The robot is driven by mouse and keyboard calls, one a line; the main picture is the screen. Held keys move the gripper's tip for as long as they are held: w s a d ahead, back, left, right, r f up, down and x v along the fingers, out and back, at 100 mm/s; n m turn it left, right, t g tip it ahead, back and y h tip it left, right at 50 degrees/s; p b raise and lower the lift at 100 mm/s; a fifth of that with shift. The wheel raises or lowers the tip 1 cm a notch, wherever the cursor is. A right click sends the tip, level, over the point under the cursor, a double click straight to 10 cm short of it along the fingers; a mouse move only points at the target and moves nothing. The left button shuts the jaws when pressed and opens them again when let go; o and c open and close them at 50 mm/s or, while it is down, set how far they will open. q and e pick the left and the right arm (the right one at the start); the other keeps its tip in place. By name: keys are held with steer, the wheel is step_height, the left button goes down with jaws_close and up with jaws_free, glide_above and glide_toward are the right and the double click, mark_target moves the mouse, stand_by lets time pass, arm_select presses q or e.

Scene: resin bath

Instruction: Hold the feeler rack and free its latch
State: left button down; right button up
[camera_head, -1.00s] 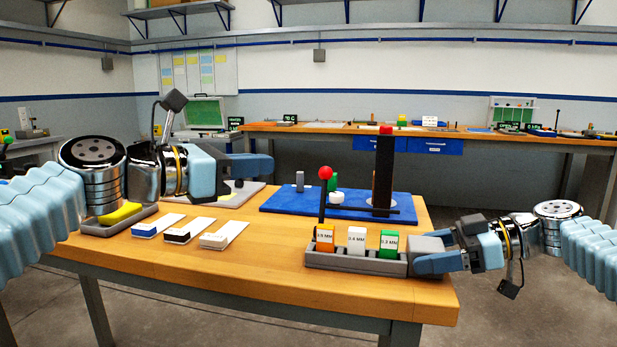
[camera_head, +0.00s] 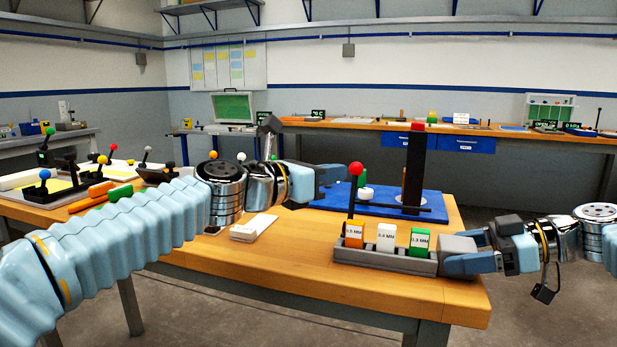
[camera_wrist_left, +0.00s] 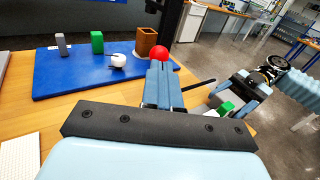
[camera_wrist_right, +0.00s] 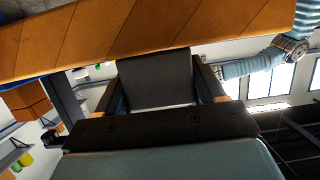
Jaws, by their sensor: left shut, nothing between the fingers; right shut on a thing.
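The feeler rack (camera_head: 385,262) is a grey tray near the table's front right edge. It holds an orange block (camera_head: 353,236), a white block (camera_head: 387,237) and a green block (camera_head: 419,242), with size labels. Its latch lever stands upright at the left end, with a red ball knob (camera_head: 356,169) on top. My left gripper (camera_head: 343,174) is shut and empty beside the knob; in the left wrist view the knob (camera_wrist_left: 152,53) shows just past the fingertips. I cannot tell whether they touch. My right gripper (camera_head: 447,256) is shut on the rack's grey right end, also seen in the right wrist view (camera_wrist_right: 158,82).
A blue mat (camera_head: 432,202) behind the rack carries a tall dark post (camera_head: 413,170) with a red top and a white piece (camera_wrist_left: 118,60). My left arm crosses over the table's left part. Bare wood lies in front of the rack.

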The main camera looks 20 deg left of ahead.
arm_select(q)
steer(key=shift+x, duration=0.85)
steer(key=shift+w+f, duration=0.15)
steer(key=shift+w, duration=0.9)
steer(key=r+v, duration=0.1)
steer(key=v, duration=1.3)
steer(key=shift+w+r, duration=0.15)
steer(key=shift+r, duration=0.25)
arm_select(e)
steer(key=o, duration=0.9)
